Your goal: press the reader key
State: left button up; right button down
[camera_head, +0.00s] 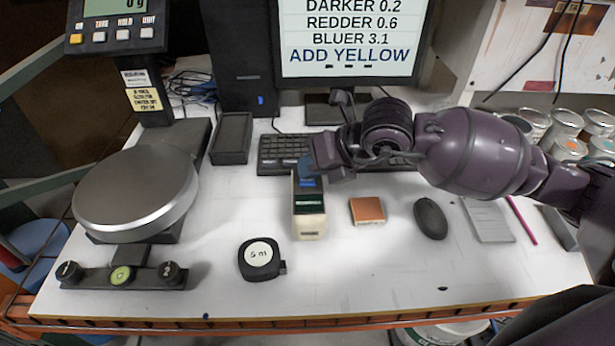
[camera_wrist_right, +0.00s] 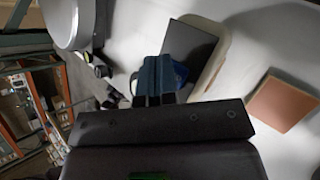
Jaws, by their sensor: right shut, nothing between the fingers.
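The reader (camera_head: 309,223) is a small cream block with a dark screen, standing on the white bench in front of the keyboard. Its blue key is near the far end of its top. In the right wrist view, the reader (camera_wrist_right: 213,70) shows its dark screen, with a bit of the blue key (camera_wrist_right: 181,73) beside my fingertips. My right gripper (camera_head: 306,168) is shut and empty, its blue-grey fingers over the key end of the reader. The closed fingers (camera_wrist_right: 154,78) hide part of the key; I cannot tell whether they touch it. My left gripper is not in view.
A scale with a round steel pan (camera_head: 136,188) stands at the left. A tape measure (camera_head: 261,259), an orange-brown tile (camera_head: 367,210) and a black mouse (camera_head: 430,219) lie around the reader. The monitor (camera_head: 350,40) reads "ADD YELLOW". The front middle bench is clear.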

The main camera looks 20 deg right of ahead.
jog(key=shift+r+p, duration=0.55)
jog(key=shift+r, duration=0.25)
jog(key=shift+r+p, duration=0.75)
jog(key=shift+r, duration=0.5)
jog(key=shift+r+p, duration=0.75)
jog(key=shift+r, duration=0.55)
jog(key=shift+f, duration=0.1)
